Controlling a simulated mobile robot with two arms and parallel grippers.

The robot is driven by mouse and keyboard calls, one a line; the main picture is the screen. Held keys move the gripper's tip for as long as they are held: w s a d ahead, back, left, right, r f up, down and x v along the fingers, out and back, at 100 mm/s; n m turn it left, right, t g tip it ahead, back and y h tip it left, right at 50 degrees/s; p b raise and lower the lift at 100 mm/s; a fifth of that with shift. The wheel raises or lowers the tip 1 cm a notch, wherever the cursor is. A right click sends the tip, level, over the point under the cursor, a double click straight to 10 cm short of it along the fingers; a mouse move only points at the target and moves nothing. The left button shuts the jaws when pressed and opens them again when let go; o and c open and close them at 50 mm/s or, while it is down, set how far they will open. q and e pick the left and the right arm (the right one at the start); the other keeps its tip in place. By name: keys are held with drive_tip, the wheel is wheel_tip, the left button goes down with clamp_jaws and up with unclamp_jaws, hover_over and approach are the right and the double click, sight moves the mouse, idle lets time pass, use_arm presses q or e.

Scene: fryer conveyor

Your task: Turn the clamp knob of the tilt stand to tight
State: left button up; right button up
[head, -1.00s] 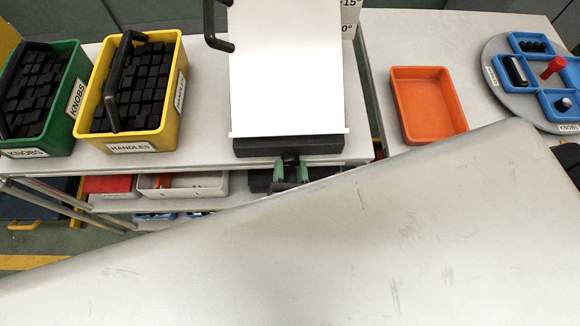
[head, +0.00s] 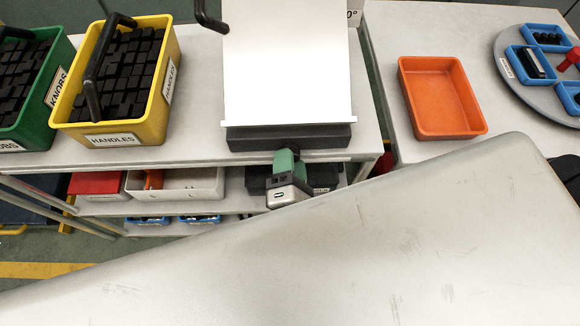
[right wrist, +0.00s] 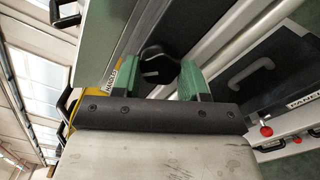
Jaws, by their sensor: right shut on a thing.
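The tilt stand is a white tilted plate (head: 287,65) on a black base (head: 290,138), at the front edge of the bench in the head view. My right gripper (head: 286,160), with green fingers, is at the front of this base and shut on the clamp knob. In the right wrist view the black clamp knob (right wrist: 157,66) sits between the two green fingers (right wrist: 160,78). The fingers hide most of the knob in the head view, and I cannot read its turn there. My left gripper is not in view.
A yellow handles bin (head: 155,128) and a green knobs bin (head: 60,62) stand left of the stand. An orange tray (head: 440,98) and a grey turntable (head: 515,75) are at right. A grey bin (head: 180,187) sits on the lower shelf. A black handle (head: 208,20) rises beside the plate.

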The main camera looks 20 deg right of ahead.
drive_tip(key=shift+f+m+b, duration=0.1)
drive_tip(key=shift+m+b, duration=3.1)
drive_tip(key=shift+m, duration=0.4)
drive_tip(key=o, duration=0.9)
drive_tip(key=shift+o, duration=0.2)
